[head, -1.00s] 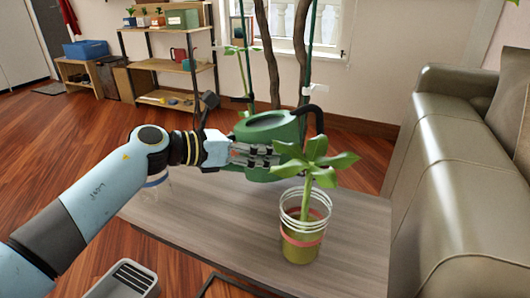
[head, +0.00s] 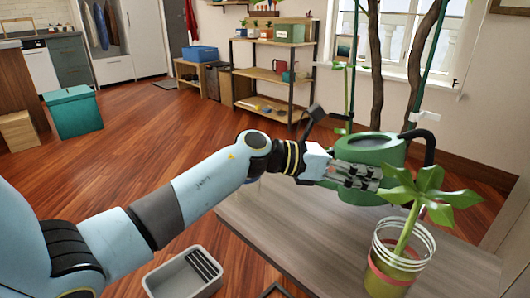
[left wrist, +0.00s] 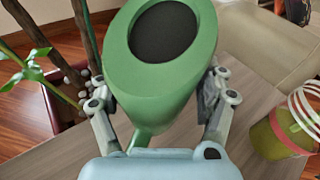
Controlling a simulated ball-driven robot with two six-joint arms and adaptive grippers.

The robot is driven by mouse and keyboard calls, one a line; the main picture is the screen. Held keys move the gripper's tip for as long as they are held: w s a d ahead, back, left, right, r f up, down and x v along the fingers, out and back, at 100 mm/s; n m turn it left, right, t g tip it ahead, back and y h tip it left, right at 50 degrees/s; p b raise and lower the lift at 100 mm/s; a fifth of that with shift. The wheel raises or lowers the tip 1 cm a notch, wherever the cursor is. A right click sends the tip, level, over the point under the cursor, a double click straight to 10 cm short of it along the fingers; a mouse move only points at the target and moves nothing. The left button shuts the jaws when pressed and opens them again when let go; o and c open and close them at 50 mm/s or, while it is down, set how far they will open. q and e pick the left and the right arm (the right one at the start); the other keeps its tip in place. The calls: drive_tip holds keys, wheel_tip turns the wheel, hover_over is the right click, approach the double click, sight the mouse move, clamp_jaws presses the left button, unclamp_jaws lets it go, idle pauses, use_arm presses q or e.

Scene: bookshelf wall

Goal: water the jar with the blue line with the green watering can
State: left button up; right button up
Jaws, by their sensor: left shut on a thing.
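The green watering can (head: 350,145) has a dark round opening and a black handle on its right. My left gripper (head: 372,180) is shut on its body and holds it above the grey table. In the left wrist view the can (left wrist: 195,75) fills the middle, with a finger of the gripper (left wrist: 160,88) on each side. A jar with a red line (head: 392,275) holds a leafy plant and stands on the table in front of the can. The same jar shows at the right of the wrist view (left wrist: 275,137). I cannot make out the blue-line jar; my left arm covers part of the table.
The grey wooden table (head: 290,225) has free room at its left and front. A grey bin (head: 187,275) stands on the floor at the front left. Tree trunks (head: 425,55) rise behind the can. A shelf unit (head: 270,75) stands at the back.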

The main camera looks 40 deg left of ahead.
sight(353, 145)
use_arm(q)
drive_tip(key=shift+w+r, duration=0.1)
drive_tip(key=shift+r, duration=0.2)
use_arm(e)
drive_tip(key=shift+f, duration=0.15)
use_arm(q)
drive_tip(key=shift+r+b, duration=0.3)
drive_tip(key=shift+b, duration=0.15)
drive_tip(key=shift+d+r+h, duration=0.1)
drive_tip(key=shift+r+h, duration=0.2)
drive_tip(key=shift+h, duration=0.1)
use_arm(e)
drive_tip(key=shift+s+f, duration=0.2)
drive_tip(key=shift+f, duration=0.1)
drive_tip(key=shift+f, duration=0.1)
use_arm(q)
drive_tip(key=shift+r+t+b, duration=0.3)
drive_tip(key=shift+b, duration=0.05)
drive_tip(key=shift+c, duration=0.2)
drive_tip(key=shift+r, duration=0.15)
use_arm(e)
drive_tip(key=shift+s+f, duration=0.15)
drive_tip(key=shift+f, duration=0.05)
